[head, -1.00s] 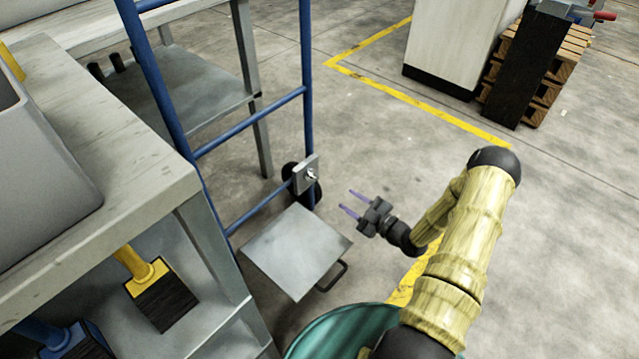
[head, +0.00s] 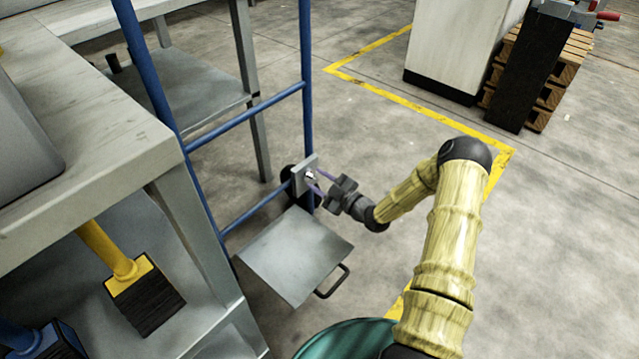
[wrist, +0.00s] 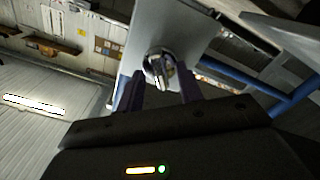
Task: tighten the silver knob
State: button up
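The silver knob (head: 310,176) sits on a small grey plate (head: 299,180) fixed to the blue frame of a hand truck. In the wrist view the knob (wrist: 158,68) shows as a shiny metal piece on the plate (wrist: 185,28). My gripper (head: 318,183) is at the plate with its two purple fingers pointing toward the knob. In the wrist view the fingers of my gripper (wrist: 162,88) are apart, one on each side of the knob. I cannot tell whether either finger touches it.
The blue hand truck (head: 304,60) stands upright with a flat metal toe plate (head: 295,255) low in front. A grey workbench (head: 90,150) with brushes on its lower shelf is at the left. A green round object (head: 345,340) is at the bottom.

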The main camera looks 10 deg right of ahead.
grip_shut()
